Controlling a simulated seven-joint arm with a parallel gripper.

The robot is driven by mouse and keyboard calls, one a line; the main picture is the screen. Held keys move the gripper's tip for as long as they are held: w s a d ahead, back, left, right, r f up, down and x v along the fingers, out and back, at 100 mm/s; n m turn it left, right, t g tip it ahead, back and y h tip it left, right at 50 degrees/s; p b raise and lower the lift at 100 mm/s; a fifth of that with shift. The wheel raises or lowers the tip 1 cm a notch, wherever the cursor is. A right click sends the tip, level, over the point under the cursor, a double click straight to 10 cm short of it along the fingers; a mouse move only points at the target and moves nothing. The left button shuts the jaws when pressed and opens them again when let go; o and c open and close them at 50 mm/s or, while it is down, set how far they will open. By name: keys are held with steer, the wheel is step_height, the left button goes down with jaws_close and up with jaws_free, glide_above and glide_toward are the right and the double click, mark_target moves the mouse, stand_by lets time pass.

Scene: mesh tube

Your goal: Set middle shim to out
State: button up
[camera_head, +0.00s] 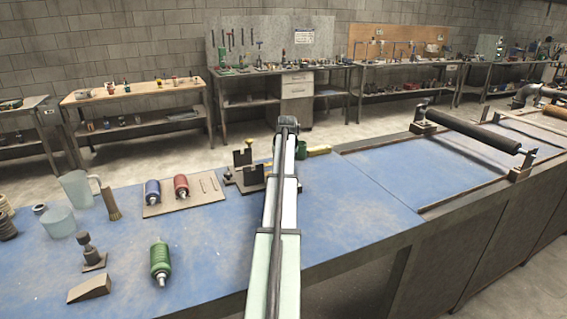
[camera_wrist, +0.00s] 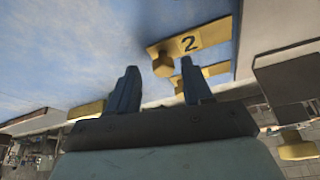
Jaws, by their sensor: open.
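In the wrist view a yellow plate marked "2" (camera_wrist: 190,43) lies on the blue bench top, with a small yellow block or knob (camera_wrist: 163,66) at its near end. Another yellow piece (camera_wrist: 207,72) is partly hidden behind a finger. I cannot tell for sure which piece is the middle shim or how it is set. My gripper (camera_wrist: 160,88) is open, with nothing seen between its two dark blue fingers. The yellow pieces appear beyond the fingertips, and contact is not clear. In the head view my arm hides the gripper beside a dark bracket fixture (camera_head: 243,160).
A grey block (camera_wrist: 285,70) stands at the right in the wrist view. In the head view a tan board (camera_head: 210,196) with blue and red bottles, a green bottle (camera_head: 160,262) and a wedge (camera_head: 89,289) lie left of my arm. The blue bench right of it is mostly clear.

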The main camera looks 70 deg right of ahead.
steer(key=v, duration=1.3)
steer(key=shift+r, duration=0.45)
